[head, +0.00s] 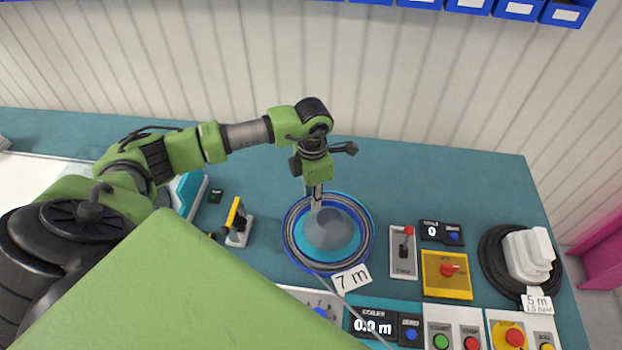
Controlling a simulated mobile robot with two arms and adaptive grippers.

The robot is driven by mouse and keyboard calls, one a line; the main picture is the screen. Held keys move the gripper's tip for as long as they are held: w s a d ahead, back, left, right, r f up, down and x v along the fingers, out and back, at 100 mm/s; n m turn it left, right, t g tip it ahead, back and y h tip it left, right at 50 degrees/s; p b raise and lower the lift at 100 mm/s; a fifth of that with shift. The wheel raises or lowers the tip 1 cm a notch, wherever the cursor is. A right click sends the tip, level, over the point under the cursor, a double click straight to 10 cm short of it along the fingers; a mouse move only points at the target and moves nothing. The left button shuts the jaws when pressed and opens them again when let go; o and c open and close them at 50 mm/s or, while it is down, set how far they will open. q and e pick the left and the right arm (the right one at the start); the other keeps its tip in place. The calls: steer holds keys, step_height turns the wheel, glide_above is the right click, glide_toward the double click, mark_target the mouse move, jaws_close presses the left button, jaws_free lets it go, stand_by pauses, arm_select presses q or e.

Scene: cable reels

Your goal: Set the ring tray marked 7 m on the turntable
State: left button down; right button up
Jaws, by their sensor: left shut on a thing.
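The ring tray (289,247) is round, with a dark coil around a bright blue inside. A white tag reading 7 m (350,279) lies at its front right edge. A grey dome (328,232) rises in its middle. My left gripper (316,204) points down at the far inner part of the tray and is shut on it; the exact grip is partly hidden. I cannot make out the turntable separately; the tray covers what is beneath it, and I cannot tell whether they touch. My right gripper is not in view.
Right of the tray are a red-knobbed lever (404,254), a yellow switch box (446,275) and a black cable coil tagged 5 m (490,265). A yellow-handled device (237,222) stands left. A display reading 0.0 m (373,326) is in front. The bench behind is clear.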

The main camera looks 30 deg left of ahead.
arm_select(q)
steer(key=w+a+f+b, duration=0.1)
steer(key=w+a+b, duration=0.1)
steer(key=w, duration=0.4)
steer(key=shift+a+f+b, duration=0.25)
steer(key=shift+a+b, duration=0.1)
steer(key=shift+b, duration=0.5)
steer(key=shift+w, duration=0.1)
steer(key=shift+f, duration=0.1)
steer(key=shift+f+b, duration=1.25)
